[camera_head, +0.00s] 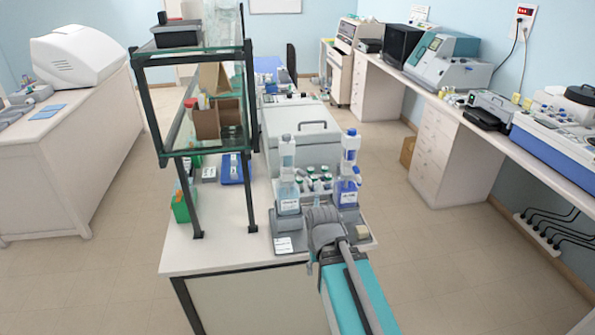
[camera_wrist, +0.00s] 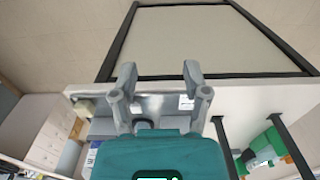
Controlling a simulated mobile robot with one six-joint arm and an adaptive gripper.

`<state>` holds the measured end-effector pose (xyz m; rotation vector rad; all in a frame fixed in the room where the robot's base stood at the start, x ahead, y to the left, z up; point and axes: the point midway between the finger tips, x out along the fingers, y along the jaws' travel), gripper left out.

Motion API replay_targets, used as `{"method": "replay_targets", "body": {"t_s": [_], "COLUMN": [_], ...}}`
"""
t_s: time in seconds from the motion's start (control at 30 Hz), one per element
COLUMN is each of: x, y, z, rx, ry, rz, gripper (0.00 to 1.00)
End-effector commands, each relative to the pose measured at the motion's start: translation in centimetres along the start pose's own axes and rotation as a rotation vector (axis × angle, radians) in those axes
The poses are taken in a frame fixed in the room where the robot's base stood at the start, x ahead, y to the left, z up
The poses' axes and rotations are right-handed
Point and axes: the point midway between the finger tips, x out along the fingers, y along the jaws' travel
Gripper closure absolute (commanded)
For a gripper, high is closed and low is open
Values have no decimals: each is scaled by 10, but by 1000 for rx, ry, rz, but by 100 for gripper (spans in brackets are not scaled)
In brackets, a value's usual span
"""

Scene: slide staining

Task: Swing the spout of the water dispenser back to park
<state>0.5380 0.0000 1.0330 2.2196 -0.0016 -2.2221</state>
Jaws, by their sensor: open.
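Two bottle-top dispensers stand on a grey tray (camera_head: 292,240) on the bench. The left dispenser (camera_head: 288,185) holds pale, clear liquid; the right dispenser (camera_head: 348,185) holds deep blue liquid. I cannot read their labels. Their spouts are too small to make out, so I cannot tell how they are turned. My gripper (camera_head: 322,218) is in front of the dispensers, low over the tray, and hides part of it. In the wrist view, my gripper (camera_wrist: 158,78) is open and empty, with its two fingers apart near the grey tray (camera_wrist: 155,103). Teal arm housing hides much below.
Several small capped bottles (camera_head: 315,183) stand between the dispensers, with a large grey box (camera_head: 302,135) behind. A glass-shelved black frame (camera_head: 250,190) rises at left. A green container (camera_head: 183,207) stands beyond it. The bench's front-left corner (camera_head: 200,258) is bare.

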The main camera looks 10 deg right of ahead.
Motion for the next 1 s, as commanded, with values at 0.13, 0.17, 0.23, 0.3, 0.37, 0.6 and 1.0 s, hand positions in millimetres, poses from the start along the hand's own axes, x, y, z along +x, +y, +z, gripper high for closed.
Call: {"method": "replay_targets", "body": {"t_s": [0.13, 0.17, 0.23, 0.3, 0.37, 0.6, 1.0], "x": [0, 0, -2, -5, -9, -43, -141], "y": [0, 0, 0, 0, 0, 6, 20], "z": [0, 0, -2, -4, -9, -44, -140], "rx": [0, -1, -4, -12, -24, -127, -390], "ry": [0, 0, 3, 9, 19, 108, 433], "rz": [0, 0, -3, -11, -22, -104, -245], "gripper": [40, 40, 40, 40, 40, 40, 40]}}
